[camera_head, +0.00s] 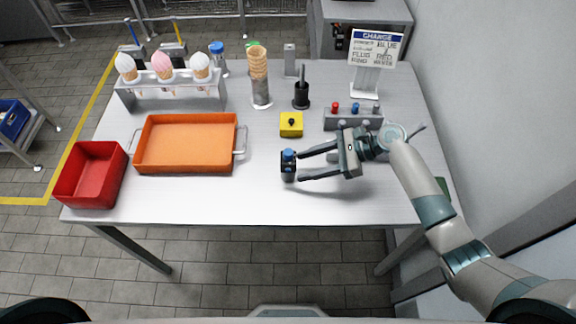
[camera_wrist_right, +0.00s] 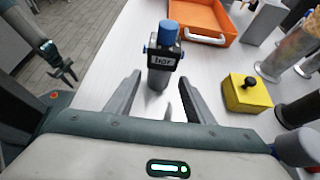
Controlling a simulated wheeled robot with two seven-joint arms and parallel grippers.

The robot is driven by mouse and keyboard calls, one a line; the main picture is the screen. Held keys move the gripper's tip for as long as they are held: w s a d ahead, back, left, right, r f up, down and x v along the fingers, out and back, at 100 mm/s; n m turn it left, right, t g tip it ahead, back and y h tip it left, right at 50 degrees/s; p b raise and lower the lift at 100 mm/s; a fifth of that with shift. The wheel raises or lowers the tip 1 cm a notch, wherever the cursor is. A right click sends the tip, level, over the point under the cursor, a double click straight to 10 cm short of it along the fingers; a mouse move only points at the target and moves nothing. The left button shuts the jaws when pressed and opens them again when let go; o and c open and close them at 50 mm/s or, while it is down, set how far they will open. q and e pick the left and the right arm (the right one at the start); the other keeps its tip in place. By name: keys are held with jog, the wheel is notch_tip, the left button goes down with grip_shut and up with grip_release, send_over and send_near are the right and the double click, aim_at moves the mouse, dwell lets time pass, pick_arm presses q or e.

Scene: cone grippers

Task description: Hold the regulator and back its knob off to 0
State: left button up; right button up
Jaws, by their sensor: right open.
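The regulator (camera_head: 288,172) stands upright on the table, a small dark body with a blue knob (camera_head: 288,154) on top. In the right wrist view the regulator (camera_wrist_right: 161,62) shows a display reading "bar" below the blue knob (camera_wrist_right: 168,33). The display's number is not readable. My right gripper (camera_head: 301,166) is open, just right of the regulator, its fingers pointing at it and apart from it. In the right wrist view the regulator is ahead, between the lines of the two fingers. My left gripper (camera_wrist_right: 64,74) shows only in that view, open and empty, off the table edge.
A yellow box with a black button (camera_head: 291,124) stands behind the regulator. An orange tray (camera_head: 185,168) and a red bin (camera_head: 90,175) are at left. A grey block with coloured knobs (camera_head: 353,119) is behind my right gripper. The table front is clear.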

aim_at(292, 169)
jog(key=x, duration=0.3)
jog(key=shift+a, duration=0.1)
jog(key=shift+x, duration=0.95)
jog(key=shift+c, duration=0.7)
